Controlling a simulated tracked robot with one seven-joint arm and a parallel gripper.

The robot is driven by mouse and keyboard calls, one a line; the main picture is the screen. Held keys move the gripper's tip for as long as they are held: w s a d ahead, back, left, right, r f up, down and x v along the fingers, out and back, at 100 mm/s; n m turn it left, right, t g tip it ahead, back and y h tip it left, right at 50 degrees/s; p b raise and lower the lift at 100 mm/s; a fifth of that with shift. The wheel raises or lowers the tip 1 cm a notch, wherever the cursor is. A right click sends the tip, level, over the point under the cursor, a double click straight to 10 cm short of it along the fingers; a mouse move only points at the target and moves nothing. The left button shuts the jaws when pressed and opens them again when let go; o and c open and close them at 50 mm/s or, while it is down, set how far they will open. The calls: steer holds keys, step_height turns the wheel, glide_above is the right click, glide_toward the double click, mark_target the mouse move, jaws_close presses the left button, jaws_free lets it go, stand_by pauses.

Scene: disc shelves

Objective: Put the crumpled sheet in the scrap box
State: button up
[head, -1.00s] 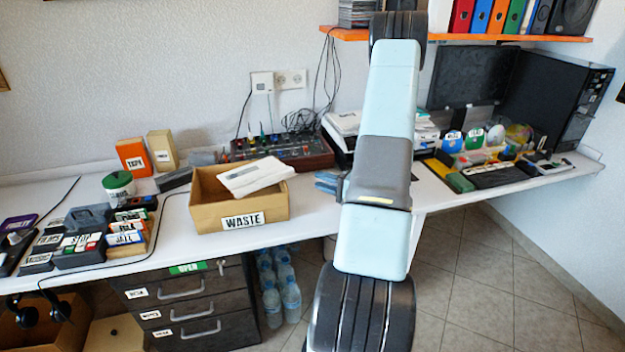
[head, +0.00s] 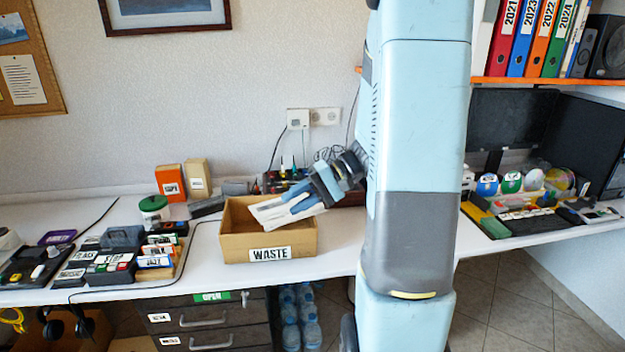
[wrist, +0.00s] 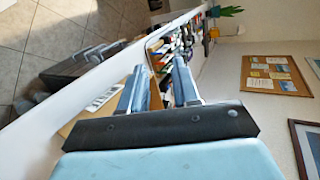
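The cardboard box labelled WASTE (head: 235,247) stands on the white desk; its brown side also shows in the wrist view (wrist: 80,118). A white, paper-like piece (head: 268,212) lies slanted in its opening; I cannot make out whether it is crumpled. My gripper (head: 283,213) reaches down from the right, its blue fingers over this piece and partly covering it. In the wrist view the two fingers (wrist: 155,82) stand apart, with a clear gap and no sheet visible between them. Touch between fingers and piece cannot be told.
Orange (head: 170,182) and beige boxes and a green-lidded tub (head: 154,208) stand behind left. Labelled trays (head: 108,262) fill the left desk. A drawer unit (head: 215,320) is below. A monitor and discs (head: 510,182) are at right. Bare desk lies right of the box.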

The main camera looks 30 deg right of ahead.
steer(key=s+a+r+n+t+h, duration=0.1)
steer(key=s+a+r+n+h, duration=0.1)
steer(key=s+r+h, duration=0.4)
steer(key=s+a+r+n+t+h, duration=0.1)
steer(key=s+a+r+t+h, duration=0.1)
steer(key=s+r+h, duration=0.4)
steer(key=s+r, duration=0.2)
steer(key=s, duration=0.2)
steer(key=shift+n, duration=0.4)
steer(key=shift+w+f, duration=0.1)
stand_by(1.6)
